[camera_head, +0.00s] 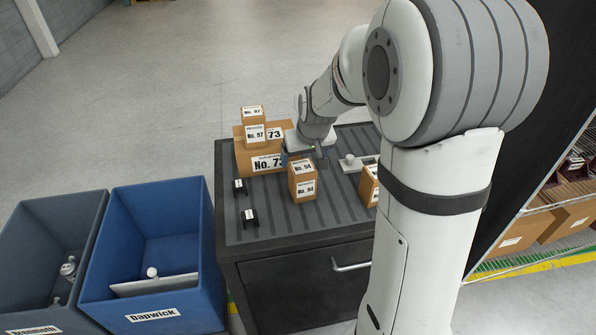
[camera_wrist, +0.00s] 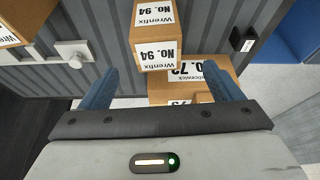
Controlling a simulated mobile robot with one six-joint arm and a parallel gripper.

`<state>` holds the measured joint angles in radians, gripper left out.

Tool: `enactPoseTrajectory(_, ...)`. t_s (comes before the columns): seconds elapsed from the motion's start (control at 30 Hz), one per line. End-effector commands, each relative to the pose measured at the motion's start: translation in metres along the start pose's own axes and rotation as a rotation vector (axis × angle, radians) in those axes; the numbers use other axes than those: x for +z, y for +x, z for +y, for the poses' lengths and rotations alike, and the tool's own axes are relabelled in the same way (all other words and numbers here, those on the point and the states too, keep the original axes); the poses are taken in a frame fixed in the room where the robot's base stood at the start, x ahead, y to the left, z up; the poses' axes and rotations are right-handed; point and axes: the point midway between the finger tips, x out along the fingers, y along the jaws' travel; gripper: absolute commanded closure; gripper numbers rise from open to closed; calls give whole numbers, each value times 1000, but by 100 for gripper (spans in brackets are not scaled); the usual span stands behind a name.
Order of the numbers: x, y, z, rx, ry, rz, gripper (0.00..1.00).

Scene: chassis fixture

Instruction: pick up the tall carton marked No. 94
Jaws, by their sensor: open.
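The tall brown carton marked No. 94 (camera_head: 302,187) stands upright on the ridged grey top of the cabinet, with white labels on its top and side. In the wrist view the carton (camera_wrist: 156,45) is at the upper middle, its labels reading Wrenfix and No. 94 upside down. My gripper (camera_head: 300,155) is behind the carton in the head view, its fingers partly hidden. In the wrist view my gripper (camera_wrist: 161,70) is open, with its blue fingers apart. The carton appears beyond the fingertips, in line with the gap, and I see no finger touching it.
Two small black holders (camera_head: 249,217) lie front left. A white knobbed part (camera_head: 350,162) and another carton (camera_head: 369,184) are right. Blue (camera_head: 154,255) and grey bins stand left of the cabinet.

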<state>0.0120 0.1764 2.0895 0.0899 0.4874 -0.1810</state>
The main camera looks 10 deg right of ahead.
Motion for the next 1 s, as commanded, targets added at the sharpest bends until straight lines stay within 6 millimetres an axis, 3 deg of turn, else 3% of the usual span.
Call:
enactPoseTrajectory(0.7,-1,76,4,0,1,-2,15)
enactPoseTrajectory(1.0,-1,79,5,1,1,2,15)
